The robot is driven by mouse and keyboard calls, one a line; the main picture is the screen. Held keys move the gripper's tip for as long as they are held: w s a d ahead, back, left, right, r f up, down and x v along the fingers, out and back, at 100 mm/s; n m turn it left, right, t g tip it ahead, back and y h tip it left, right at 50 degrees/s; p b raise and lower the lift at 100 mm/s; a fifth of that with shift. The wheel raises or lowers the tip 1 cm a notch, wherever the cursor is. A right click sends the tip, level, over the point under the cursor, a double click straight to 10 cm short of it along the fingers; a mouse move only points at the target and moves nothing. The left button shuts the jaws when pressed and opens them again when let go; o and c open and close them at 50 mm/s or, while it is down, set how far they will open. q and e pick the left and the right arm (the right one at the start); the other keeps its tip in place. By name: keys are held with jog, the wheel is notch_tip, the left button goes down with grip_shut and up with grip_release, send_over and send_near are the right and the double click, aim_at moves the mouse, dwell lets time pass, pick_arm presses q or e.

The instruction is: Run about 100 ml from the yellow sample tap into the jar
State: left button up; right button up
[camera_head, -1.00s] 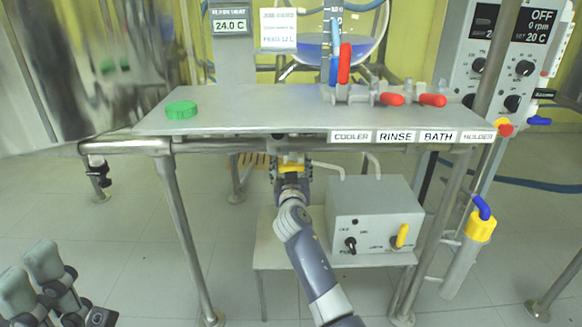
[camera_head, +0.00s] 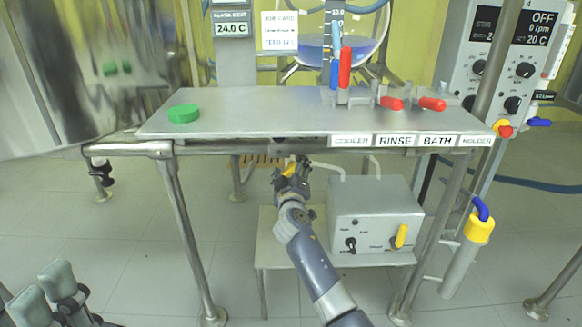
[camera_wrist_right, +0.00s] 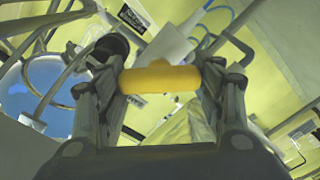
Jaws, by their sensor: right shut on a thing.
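My right gripper (camera_head: 290,172) is under the front edge of the steel shelf, shut on the yellow tap handle (camera_head: 289,169). In the right wrist view the yellow handle (camera_wrist_right: 160,78) lies crosswise between the two fingers (camera_wrist_right: 160,85). In the head view the handle is tilted and mostly hidden by the gripper. The tap's outlet cannot be made out. My left gripper (camera_head: 48,294) is at the lower left, with its finger pads apart and nothing seen between them. I cannot make out the jar in either view.
A green lid (camera_head: 183,113) lies on the steel shelf (camera_head: 250,120). Red handles (camera_head: 392,103) are at its right. A grey box (camera_head: 372,215) with another yellow lever (camera_head: 401,236) stands below. Shelf legs flank my right arm.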

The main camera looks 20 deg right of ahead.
jog(key=shift+n, duration=0.4)
jog(key=o, duration=1.1)
jog(key=shift+c, duration=0.2)
jog(key=v, duration=1.2)
